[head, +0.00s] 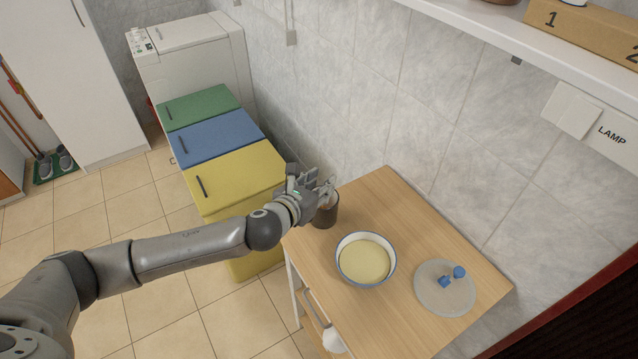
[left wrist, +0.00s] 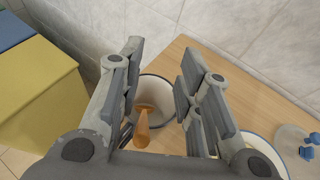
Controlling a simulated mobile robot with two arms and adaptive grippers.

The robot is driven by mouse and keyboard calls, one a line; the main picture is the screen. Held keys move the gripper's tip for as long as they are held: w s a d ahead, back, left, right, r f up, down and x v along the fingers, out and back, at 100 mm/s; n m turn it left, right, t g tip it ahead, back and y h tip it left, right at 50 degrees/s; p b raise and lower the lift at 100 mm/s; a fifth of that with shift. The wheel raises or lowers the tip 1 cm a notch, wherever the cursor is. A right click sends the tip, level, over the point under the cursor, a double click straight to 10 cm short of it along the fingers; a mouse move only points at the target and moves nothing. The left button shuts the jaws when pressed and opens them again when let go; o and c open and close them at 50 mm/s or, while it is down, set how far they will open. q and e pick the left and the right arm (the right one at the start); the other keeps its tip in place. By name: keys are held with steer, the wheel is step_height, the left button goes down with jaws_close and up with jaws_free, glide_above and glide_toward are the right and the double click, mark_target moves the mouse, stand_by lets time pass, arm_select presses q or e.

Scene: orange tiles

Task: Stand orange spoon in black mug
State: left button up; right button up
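The dark mug (head: 325,214) stands upright on the wooden table near its left corner, partly hidden by my left gripper (head: 318,188). In the left wrist view the mug (left wrist: 160,87) shows a pale inside and lies between and beyond my fingers. The orange spoon (left wrist: 142,130) is in the mug, tilted, with one end rising over the near rim toward the wrist camera. My left gripper (left wrist: 159,62) is open above the mug, its fingers spread on either side and apart from the spoon. My right gripper is not in view.
A bowl with pale yellow contents (head: 364,260) stands right of the mug. Beyond it is a round grey plate (head: 430,301) with small blue items (head: 455,274). The tiled wall runs behind the table. Yellow (head: 235,180), blue and green bins stand to the left.

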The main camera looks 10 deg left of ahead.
arm_select(q)
steer(key=v, duration=1.2)
stand_by(0.8)
